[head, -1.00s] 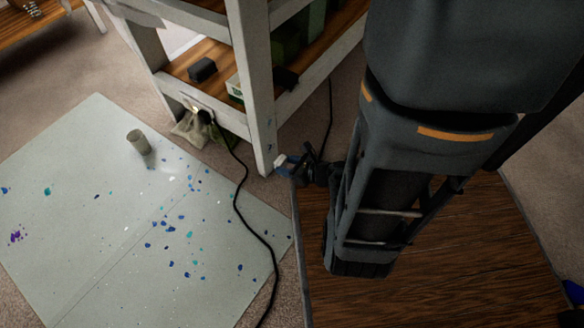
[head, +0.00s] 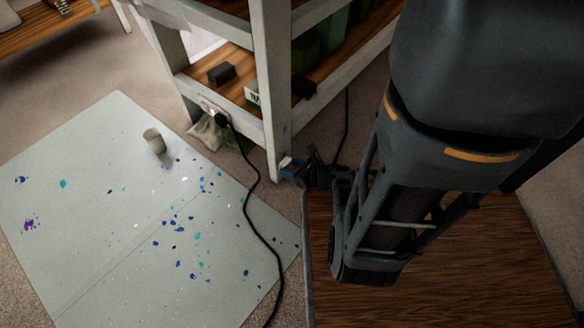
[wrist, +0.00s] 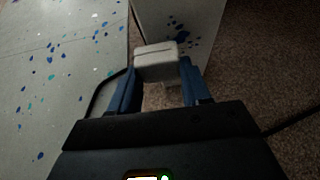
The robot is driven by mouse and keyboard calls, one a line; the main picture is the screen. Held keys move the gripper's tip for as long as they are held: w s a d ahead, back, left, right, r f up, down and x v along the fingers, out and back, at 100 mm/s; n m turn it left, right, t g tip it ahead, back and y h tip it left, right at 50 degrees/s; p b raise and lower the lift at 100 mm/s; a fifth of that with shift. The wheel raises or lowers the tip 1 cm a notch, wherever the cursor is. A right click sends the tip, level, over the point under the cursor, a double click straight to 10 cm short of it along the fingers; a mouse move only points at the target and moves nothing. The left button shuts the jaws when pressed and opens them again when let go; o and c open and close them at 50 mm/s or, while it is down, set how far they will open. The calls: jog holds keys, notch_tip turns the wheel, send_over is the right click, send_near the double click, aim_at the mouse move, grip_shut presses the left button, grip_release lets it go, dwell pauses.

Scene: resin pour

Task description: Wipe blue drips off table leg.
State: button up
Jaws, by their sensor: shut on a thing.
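The white table leg (head: 277,110) stands at the near corner of the shelved table. In the wrist view, the leg (wrist: 198,22) rises just ahead of my gripper, with dark blue drips (wrist: 181,32) on its face. My gripper (head: 292,166) is low beside the leg's foot. In the wrist view, my gripper's blue fingers (wrist: 158,80) are shut on a white block-like wiping pad (wrist: 156,60). The pad is close to the leg, just below the drips; I cannot tell whether it touches.
A paint-spattered sheet (head: 90,220) covers the floor at left, with a grey cup (head: 154,141) on it. A black cord (head: 248,215) runs across the sheet near the leg.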

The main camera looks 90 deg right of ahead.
jog(key=shift+w+d, duration=0.65)
jog(key=shift+w, duration=0.1)
dwell(0.4)
jog(key=shift+d, duration=0.1)
jog(key=shift+s+d+b, duration=0.3)
jog(key=shift+s+d, duration=0.6)
jog(key=shift+d, duration=0.25)
jog(key=shift+s+d+b, duration=0.25)
jog(key=shift+s+d, duration=0.65)
jog(key=shift+d, duration=0.2)
jog(key=shift+s+d+r, duration=0.1)
jog(key=shift+s+d, duration=0.05)
jog(key=shift+w+a+p, duration=0.3)
jog(key=shift+w+a, duration=0.2)
jog(key=shift+a, duration=0.2)
jog(key=shift+w+a+p, duration=0.3)
jog(key=shift+w+a, duration=0.2)
jog(key=shift+a, duration=0.2)
jog(key=shift+w+a+p, duration=0.4)
jog(key=shift+w+a, duration=0.65)
jog(key=shift+a, duration=0.05)
jog(key=shift+r, duration=0.1)
